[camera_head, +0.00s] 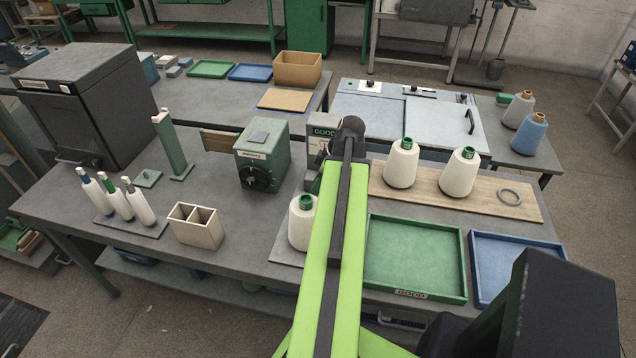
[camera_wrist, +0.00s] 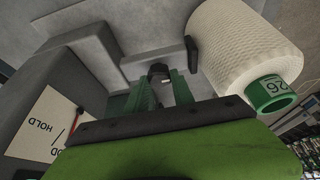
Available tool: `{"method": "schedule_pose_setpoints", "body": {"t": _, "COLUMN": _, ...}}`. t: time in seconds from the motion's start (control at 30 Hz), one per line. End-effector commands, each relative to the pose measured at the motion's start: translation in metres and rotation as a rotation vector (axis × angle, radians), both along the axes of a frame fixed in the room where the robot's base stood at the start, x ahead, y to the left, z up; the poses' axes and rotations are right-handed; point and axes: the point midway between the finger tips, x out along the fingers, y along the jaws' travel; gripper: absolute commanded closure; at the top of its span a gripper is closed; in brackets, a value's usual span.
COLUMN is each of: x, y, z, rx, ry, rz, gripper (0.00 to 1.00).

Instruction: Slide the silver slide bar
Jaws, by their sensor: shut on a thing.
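My gripper shows in the wrist view (camera_wrist: 160,88), with its two green fingers shut on a small dark piece with a pale end (camera_wrist: 159,71). This piece is probably part of the silver slide bar, but most of it is hidden between the fingers. A light grey strip runs behind it towards a black knob (camera_wrist: 192,53); I cannot tell whether they are joined. A grey box (camera_wrist: 45,105) with a GOOD / HOLD label and a red pointer stands at the left. In the head view my green arm hides the grip, close to the GOOD-labelled box (camera_head: 322,132).
A white yarn cone (camera_wrist: 235,48) is close to the right of my fingers. In the head view a cone (camera_head: 301,222) stands beside my arm. A green tray (camera_head: 415,222), a blue tray (camera_head: 520,238) and a wooden board (camera_head: 430,190) with two cones lie to the right.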

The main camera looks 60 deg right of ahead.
Motion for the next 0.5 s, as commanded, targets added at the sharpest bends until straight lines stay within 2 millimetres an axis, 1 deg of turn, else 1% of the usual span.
{"method": "schedule_pose_setpoints", "body": {"t": 0.17, "x": 0.0, "y": 0.0, "z": 0.0, "rx": 0.0, "ry": 0.001, "rz": -0.001, "gripper": 1.0}}
{"method": "schedule_pose_setpoints", "body": {"t": 0.27, "x": 0.001, "y": -0.004, "z": 0.0, "rx": 0.0, "ry": 0.001, "rz": -0.001, "gripper": 1.0}}
{"method": "schedule_pose_setpoints", "body": {"t": 0.37, "x": 0.005, "y": -0.018, "z": 0.0, "rx": 0.0, "ry": 0.001, "rz": -0.001, "gripper": 1.0}}
{"method": "schedule_pose_setpoints", "body": {"t": 0.5, "x": 0.014, "y": -0.046, "z": 0.0, "rx": 0.0, "ry": 0.001, "rz": -0.002, "gripper": 1.0}}
